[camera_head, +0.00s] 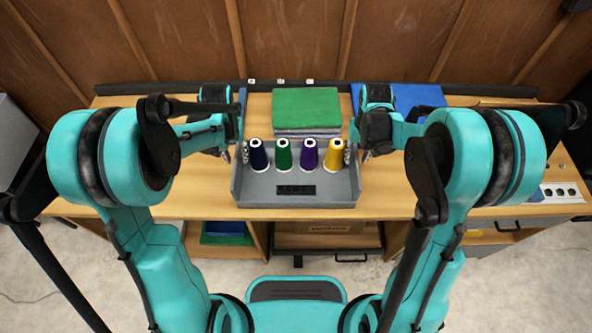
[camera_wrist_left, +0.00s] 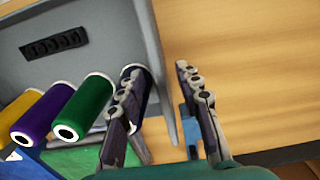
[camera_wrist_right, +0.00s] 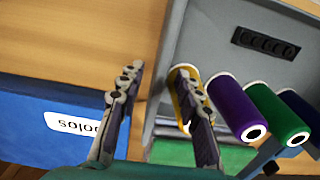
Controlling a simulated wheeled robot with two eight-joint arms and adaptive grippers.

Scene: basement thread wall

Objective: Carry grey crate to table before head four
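The grey crate (camera_head: 255,190) rests on the wooden table (camera_head: 390,200) and holds dark blue (camera_head: 258,155), green (camera_head: 283,155), purple (camera_head: 308,155) and yellow (camera_head: 333,157) thread cones. My left gripper (camera_wrist_left: 160,105) is open, with one finger inside the crate beside the dark blue cone and one outside, around the left side wall (camera_wrist_left: 155,60). My right gripper (camera_wrist_right: 160,100) is open around the opposite side wall (camera_wrist_right: 170,50), one finger by the yellow cone. Gaps show between the fingers and the walls. In the head view the fingertips are small and partly hidden.
A stack of folded cloth, green on top (camera_head: 306,106), lies right behind the crate. A blue box (camera_head: 415,97) with a white label stands behind right. A white panel (camera_head: 560,192) with dark round spots lies at the far right. Bare wood flanks the crate.

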